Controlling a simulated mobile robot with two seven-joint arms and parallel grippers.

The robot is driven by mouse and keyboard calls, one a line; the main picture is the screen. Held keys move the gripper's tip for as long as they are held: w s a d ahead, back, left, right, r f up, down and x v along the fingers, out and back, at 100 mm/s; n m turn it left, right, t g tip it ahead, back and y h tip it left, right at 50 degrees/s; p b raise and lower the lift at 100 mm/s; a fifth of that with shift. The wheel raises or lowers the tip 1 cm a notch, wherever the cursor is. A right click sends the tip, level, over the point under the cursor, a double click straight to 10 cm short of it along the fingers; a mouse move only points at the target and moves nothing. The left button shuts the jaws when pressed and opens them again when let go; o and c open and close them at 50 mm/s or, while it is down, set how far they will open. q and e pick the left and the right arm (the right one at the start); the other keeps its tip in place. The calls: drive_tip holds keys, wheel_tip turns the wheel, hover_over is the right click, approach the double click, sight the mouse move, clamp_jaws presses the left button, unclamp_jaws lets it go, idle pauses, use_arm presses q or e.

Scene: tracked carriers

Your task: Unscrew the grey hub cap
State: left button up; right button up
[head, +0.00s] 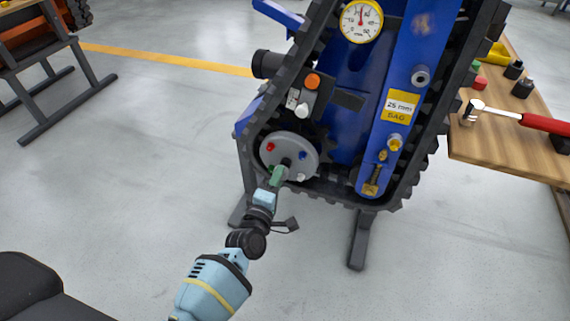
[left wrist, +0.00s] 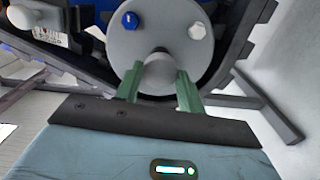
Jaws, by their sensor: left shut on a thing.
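The grey hub cap (left wrist: 159,74) is a small rounded knob at the middle of a grey disc (head: 273,148) low on the blue tracked carrier. The disc also shows in the left wrist view (left wrist: 155,38). It bears a red knob (head: 270,147), a blue knob (head: 303,155) and a white knob (head: 301,177). My left gripper (head: 280,171) has its green fingers on either side of the cap and is shut on it. In the head view the gripper mostly hides the cap. My right gripper is not in view.
The black track (head: 330,190) runs close around the disc. An orange knob (head: 312,81) and a dial gauge (head: 361,20) sit above. A wooden bench (head: 500,150) with a red-handled hammer (head: 540,122) stands at right.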

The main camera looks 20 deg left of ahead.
use_arm(q)
drive_tip(key=shift+s+p, duration=0.75)
drive_tip(key=shift+s, duration=1)
